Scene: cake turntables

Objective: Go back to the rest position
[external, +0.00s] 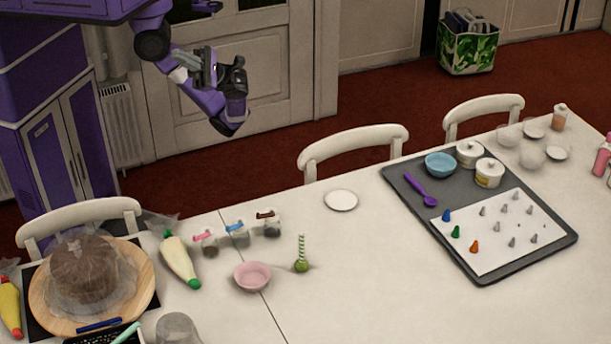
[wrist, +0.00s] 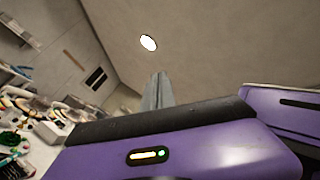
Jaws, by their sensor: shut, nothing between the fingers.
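My gripper (external: 210,66) is at the upper left of the external view, at the end of my folded purple arm. It is away from the table, above the floor in front of a pale door. In the wrist view, the grey fingers of my gripper (wrist: 156,88) show as one narrow upright shape against the ceiling. They look shut, with nothing seen between them. My own purple casing fills the lower part of that view.
The white table (external: 345,270) carries a cake under a clear cover (external: 90,268), a pink bowl (external: 252,276), piping bags and a dark tray (external: 480,268). White chairs (external: 352,140) line its far side. Red floor beyond is mostly clear.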

